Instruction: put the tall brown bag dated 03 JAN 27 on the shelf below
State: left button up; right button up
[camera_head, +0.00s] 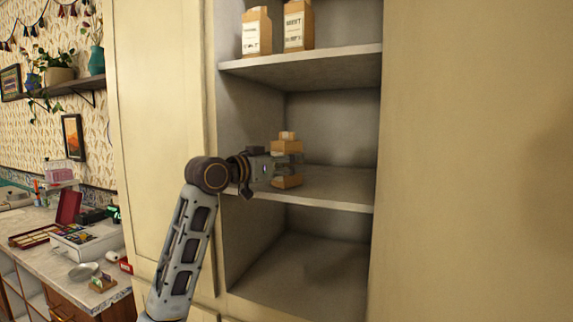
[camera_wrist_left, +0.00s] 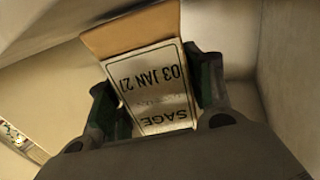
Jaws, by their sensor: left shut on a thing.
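The tall brown bag (camera_head: 287,147) is at the middle shelf (camera_head: 330,183) of the cabinet, in the grip of my left gripper (camera_head: 283,170). In the left wrist view the bag (camera_wrist_left: 130,30) shows a white label reading SAGE and 03 JAN 27, upside down in the picture. The fingers of my left gripper (camera_wrist_left: 155,95) are shut on its two sides. In the head view the bag looks upright, with its base at or just above the shelf board; I cannot tell whether it touches. My right gripper is not in view.
Two similar labelled brown bags, one on the left (camera_head: 256,32) and one on the right (camera_head: 298,25), stand on the upper shelf (camera_head: 300,68). The middle shelf is otherwise clear, and the lowest compartment (camera_head: 300,275) looks empty. A cluttered counter (camera_head: 75,245) stands at the left.

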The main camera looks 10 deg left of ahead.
pick_arm(q)
jog(key=shift+f, duration=0.2)
dwell(0.3)
jog(key=o, duration=1.1)
jog(key=shift+r, duration=0.15)
